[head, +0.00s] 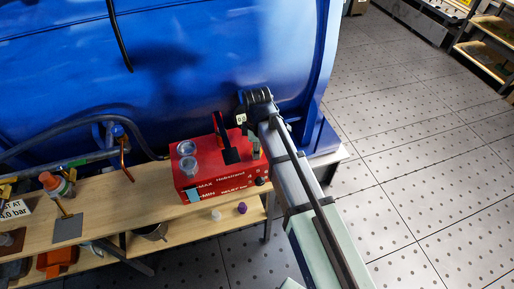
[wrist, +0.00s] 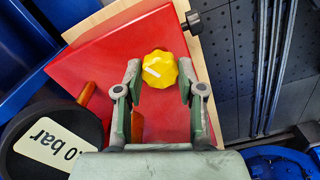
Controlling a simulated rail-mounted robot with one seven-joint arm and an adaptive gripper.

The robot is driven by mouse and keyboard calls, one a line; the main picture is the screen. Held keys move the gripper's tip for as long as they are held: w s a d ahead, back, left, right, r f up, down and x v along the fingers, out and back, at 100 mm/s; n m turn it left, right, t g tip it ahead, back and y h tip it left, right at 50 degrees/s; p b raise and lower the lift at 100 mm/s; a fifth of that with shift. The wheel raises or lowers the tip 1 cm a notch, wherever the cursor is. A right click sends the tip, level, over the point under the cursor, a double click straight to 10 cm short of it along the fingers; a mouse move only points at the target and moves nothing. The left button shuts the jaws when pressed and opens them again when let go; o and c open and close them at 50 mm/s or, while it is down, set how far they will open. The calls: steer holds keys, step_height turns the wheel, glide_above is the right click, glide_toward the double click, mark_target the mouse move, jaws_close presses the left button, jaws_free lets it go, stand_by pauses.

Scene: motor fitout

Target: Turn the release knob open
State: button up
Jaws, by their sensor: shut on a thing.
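The release knob (wrist: 160,69) is yellow and lobed, with a white pointer mark, and sits on the red pump box (wrist: 105,60). In the wrist view my gripper (wrist: 159,76) has one finger on each side of the knob and is shut on it. In the head view the red box (head: 216,186) stands on the wooden bench, with MAX and MIN marks on its front. My gripper (head: 257,148) reaches down to its right end there, and the knob is hidden or too small to make out.
A small black knob (wrist: 193,21) sticks out at the box's edge. A black round part with a white bar label (wrist: 52,140) is close to the left finger. A large blue tank (head: 180,70) stands behind the bench (head: 110,190). Open floor (head: 420,150) lies right.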

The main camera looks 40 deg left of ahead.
steer(key=o, duration=1.1)
steer(key=shift+o, duration=0.2)
steer(key=shift+r, duration=0.1)
step_height(320, 180, up, 12)
